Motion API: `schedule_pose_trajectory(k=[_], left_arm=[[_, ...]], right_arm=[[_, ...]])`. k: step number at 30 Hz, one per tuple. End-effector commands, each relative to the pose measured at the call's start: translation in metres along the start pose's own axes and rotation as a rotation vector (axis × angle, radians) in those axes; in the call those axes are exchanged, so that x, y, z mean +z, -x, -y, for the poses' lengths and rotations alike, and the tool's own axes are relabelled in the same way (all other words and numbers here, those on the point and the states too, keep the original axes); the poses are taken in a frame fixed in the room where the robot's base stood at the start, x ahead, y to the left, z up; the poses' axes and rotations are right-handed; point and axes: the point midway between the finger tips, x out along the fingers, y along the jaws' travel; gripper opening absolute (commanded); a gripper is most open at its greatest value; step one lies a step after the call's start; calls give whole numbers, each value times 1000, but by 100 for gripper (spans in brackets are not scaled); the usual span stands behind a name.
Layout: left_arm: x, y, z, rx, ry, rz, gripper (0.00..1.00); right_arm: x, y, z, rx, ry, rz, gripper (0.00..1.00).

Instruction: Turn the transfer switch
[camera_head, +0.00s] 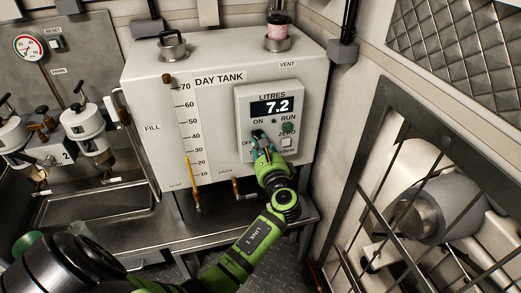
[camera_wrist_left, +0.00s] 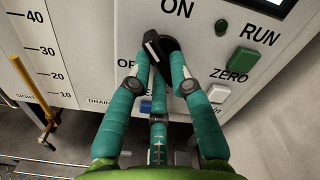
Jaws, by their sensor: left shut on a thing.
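The transfer switch (camera_wrist_left: 168,46) is a black rotary knob with a pale-tipped handle on the grey control panel (camera_head: 243,110). In the left wrist view the handle's tip points up and to the left, between the ON label above and the OFF label at left. My left gripper (camera_wrist_left: 163,74), with teal fingers, is shut on this handle. One finger is on the left of the knob and another on the right; a third is below. The left finger partly hides the OFF label. In the head view my left gripper (camera_head: 262,148) covers most of the switch. My right gripper is not in view.
The panel is on the white day tank (camera_head: 215,110); its display reads 7.2. A barred frame (camera_head: 400,165) stands at right, and piped filters (camera_head: 88,125) at left.

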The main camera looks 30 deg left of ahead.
Motion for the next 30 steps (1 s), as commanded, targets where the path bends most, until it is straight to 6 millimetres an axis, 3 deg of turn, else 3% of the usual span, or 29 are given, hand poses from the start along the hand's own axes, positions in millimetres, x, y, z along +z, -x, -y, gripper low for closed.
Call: schedule_pose_trajectory(k=[18,30], left_arm=[[-6,0,-1,1,580,-2,0],[-5,0,2,2,821,-2,0]], right_arm=[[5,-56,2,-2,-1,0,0],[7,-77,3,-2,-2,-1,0]])
